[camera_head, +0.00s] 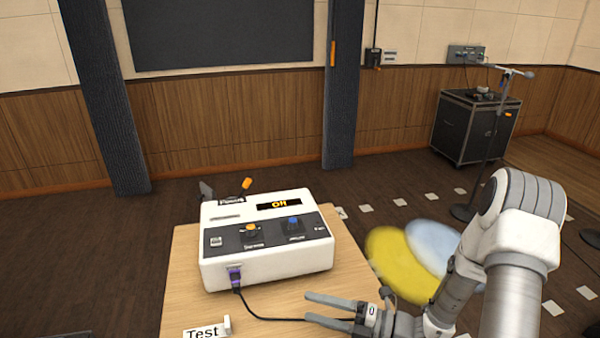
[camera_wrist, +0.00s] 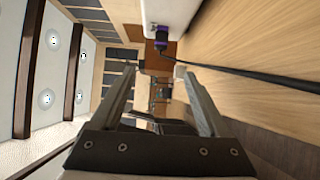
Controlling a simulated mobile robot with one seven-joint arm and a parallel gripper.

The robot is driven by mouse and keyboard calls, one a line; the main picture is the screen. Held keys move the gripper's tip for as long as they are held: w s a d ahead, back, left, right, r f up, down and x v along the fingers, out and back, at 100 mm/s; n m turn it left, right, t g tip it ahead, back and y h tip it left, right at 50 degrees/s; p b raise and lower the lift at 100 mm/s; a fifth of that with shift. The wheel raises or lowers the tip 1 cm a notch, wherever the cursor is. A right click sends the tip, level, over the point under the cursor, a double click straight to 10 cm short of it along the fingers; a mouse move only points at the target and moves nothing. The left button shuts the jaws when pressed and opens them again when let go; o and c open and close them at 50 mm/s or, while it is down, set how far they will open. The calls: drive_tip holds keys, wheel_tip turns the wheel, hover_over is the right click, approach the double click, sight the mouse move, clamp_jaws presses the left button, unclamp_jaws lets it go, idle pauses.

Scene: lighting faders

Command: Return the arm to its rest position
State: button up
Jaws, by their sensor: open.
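My gripper (camera_head: 330,311) is open and empty at the front right of the wooden table (camera_head: 185,275). Its two fingers point left in the head view, near the black cable. The wrist view shows both fingers spread apart (camera_wrist: 160,95) with nothing between them. My arm comes in from the right side of the head view. The white control box (camera_head: 265,275) stands on the table to the left of and beyond my gripper, apart from it. Its display (camera_head: 279,204) reads "Off". It has an orange knob (camera_head: 251,229) and a blue knob (camera_head: 293,222) on top.
A black cable (camera_head: 262,316) runs from a purple plug (camera_head: 235,276) on the box's front toward my gripper. A "Test" sign (camera_head: 203,333) stands at the table's front. A microphone stand (camera_head: 490,150) and black case (camera_head: 470,130) are at the back right. Yellow and blue light spots lie on the floor.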

drive_tip(key=s+a+r+n+g+h+p, duration=0.1)
drive_tip(key=s+r+n+g+h, duration=0.5)
drive_tip(key=n, duration=0.5)
drive_tip(key=s+r+n+g+h+p, duration=0.1)
drive_tip(key=s+r+n+g+p, duration=0.1)
drive_tip(key=s+r+n, duration=0.6)
drive_tip(key=s+d+r+n+t+h+p, duration=0.1)
drive_tip(key=d+r+n+t+h, duration=0.2)
drive_tip(key=n, duration=0.7)
drive_tip(key=s+d+r+n+t+h+p, duration=0.1)
drive_tip(key=d+r+n+t+h, duration=0.3)
drive_tip(key=r+n, duration=0.6)
drive_tip(key=d+r+h, duration=0.1)
drive_tip(key=d+h, duration=0.1)
drive_tip(key=d, duration=0.1)
drive_tip(key=shift+r+n+t+h, duration=0.3)
drive_tip(key=shift+r+n+h, duration=0.05)
drive_tip(key=shift+n+h, duration=0.05)
drive_tip(key=shift+w, duration=0.1)
